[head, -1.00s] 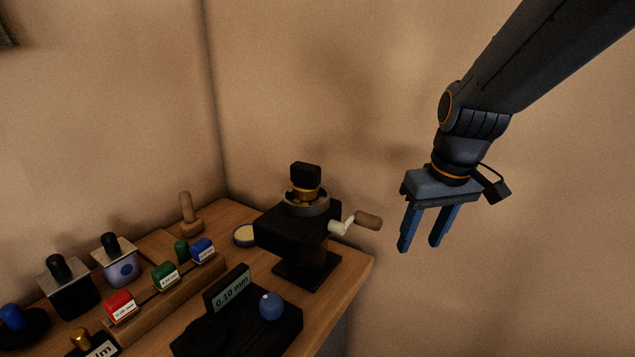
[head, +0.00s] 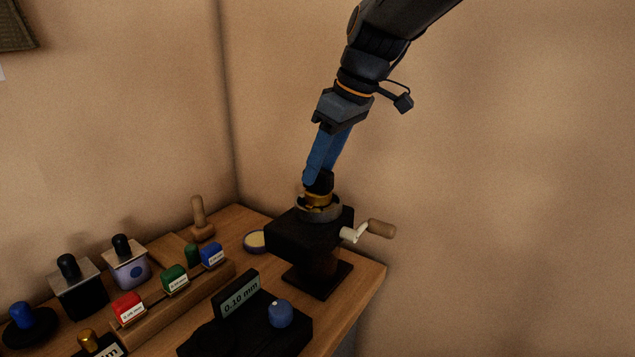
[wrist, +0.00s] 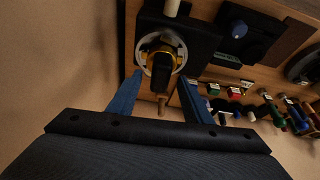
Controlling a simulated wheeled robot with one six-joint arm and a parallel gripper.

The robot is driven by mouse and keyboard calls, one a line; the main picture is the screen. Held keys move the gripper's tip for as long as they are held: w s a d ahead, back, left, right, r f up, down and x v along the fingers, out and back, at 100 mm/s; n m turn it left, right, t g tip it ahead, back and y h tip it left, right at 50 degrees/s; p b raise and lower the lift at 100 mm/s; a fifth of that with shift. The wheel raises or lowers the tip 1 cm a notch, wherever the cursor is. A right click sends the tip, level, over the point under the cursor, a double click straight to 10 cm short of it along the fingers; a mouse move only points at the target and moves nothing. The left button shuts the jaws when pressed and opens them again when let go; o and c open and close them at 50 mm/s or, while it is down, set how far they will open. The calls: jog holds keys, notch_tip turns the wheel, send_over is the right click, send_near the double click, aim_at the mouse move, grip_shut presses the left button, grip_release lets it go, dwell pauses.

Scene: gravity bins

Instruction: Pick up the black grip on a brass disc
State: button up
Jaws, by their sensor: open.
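The black grip (head: 322,180) stands upright on a brass disc (head: 316,200). The disc sits in a grey ring on top of a dark block-shaped device (head: 308,236) near the table's right edge. In the wrist view the black grip (wrist: 161,72) and the brass disc (wrist: 177,54) lie ahead, between the lines of the two fingers. My gripper (head: 313,182) is open, with its blue fingers pointing down at the grip. Its fingertips overlap the top of the grip in the head view. In the wrist view the open fingers (wrist: 160,82) flank the grip; I cannot tell if they touch it.
A crank with a wooden handle (head: 381,229) sticks out to the device's right. A black display unit with a blue knob (head: 281,314) is in front. A rack with coloured blocks (head: 175,279), black-handled blocks and a wooden peg (head: 199,214) stand to the left.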

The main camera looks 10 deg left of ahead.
jog(key=shift+x, duration=1.1)
grip_shut()
jog(key=shift+r, duration=0.15)
notch_tip(320, 180, up, 28)
jog(key=b, duration=0.2)
jog(key=shift+b, duration=0.35)
